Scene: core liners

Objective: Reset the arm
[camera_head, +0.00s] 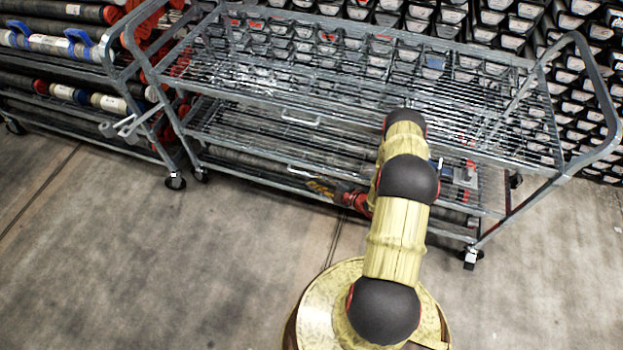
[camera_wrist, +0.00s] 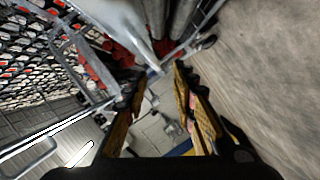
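My gripper (camera_wrist: 158,72) shows in the wrist view with its two yellow-padded fingers apart and nothing held between them. Beyond the gap is a pale grey surface with small items that I cannot make out. In the head view my arm reaches forward from my base over the front edge of the wire cart (camera_head: 240,88). Its far end bends down behind the upper links, so most of the wrist is hidden. A small yellow and black part, likely my gripper (camera_head: 318,188), shows left of the arm at the cart's lower front.
The cart has wire shelves and stands on castors. Its top shelf looks bare. Racks of dark core trays (camera_head: 590,90) stand behind it. A shelf of tubes with red ends (camera_head: 60,45) stands at the left. The concrete floor (camera_head: 120,260) in front is clear.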

